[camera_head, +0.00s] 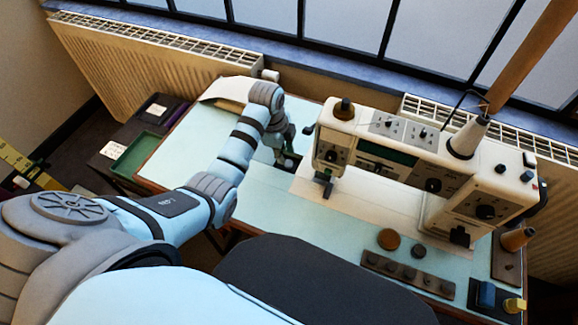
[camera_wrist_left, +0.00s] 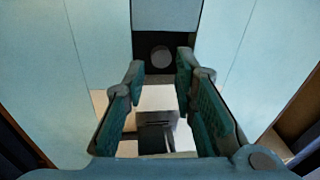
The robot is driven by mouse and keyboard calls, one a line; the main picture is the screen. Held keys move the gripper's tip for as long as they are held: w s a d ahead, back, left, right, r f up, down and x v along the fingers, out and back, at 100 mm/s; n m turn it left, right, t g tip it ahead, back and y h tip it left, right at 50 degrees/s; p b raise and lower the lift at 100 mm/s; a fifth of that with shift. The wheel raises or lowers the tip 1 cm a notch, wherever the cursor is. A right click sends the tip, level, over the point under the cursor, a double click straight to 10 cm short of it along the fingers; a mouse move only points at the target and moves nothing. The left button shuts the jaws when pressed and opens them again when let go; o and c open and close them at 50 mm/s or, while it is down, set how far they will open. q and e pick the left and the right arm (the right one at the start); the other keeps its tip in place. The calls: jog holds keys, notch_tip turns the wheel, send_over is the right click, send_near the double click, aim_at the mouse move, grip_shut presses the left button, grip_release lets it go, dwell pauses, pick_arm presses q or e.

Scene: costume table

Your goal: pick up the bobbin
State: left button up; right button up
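A round grey disc (camera_wrist_left: 161,57), which looks like the bobbin, lies in a dark square recess (camera_wrist_left: 145,76) in the pale blue work surface. My left gripper (camera_wrist_left: 161,68) is open, with its teal-padded fingers on either side and the disc between or just beyond their tips. I cannot tell whether the fingers touch it. In the head view my left gripper (camera_head: 285,158) points down at the table, just left of the sewing machine (camera_head: 375,150). The bobbin is not clear there. My right gripper is not in view.
The machine's tall body stands close on the gripper's right. A brown round piece (camera_head: 389,239), a dark round piece (camera_head: 418,250) and a holed strip (camera_head: 408,275) lie front right. A green tray (camera_head: 135,155) is at the left. The pale table (camera_head: 185,150) is clear left of the gripper.

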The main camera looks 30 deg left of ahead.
aim_at(289, 165)
pick_arm(q)
jog(key=f, duration=0.1)
jog(key=f+b, duration=0.1)
jog(key=f, duration=0.1)
jog(key=w+d+f, duration=0.1)
jog(key=f, duration=0.1)
jog(key=shift+b, duration=0.35)
jog(key=shift+s+r, duration=0.1)
jog(key=shift+r, duration=0.05)
jog(key=c, duration=0.4)
jog(key=shift+c, duration=0.2)
jog(key=shift+r, duration=0.1)
notch_tip(289, 165, up, 20)
jog(key=p, duration=0.7)
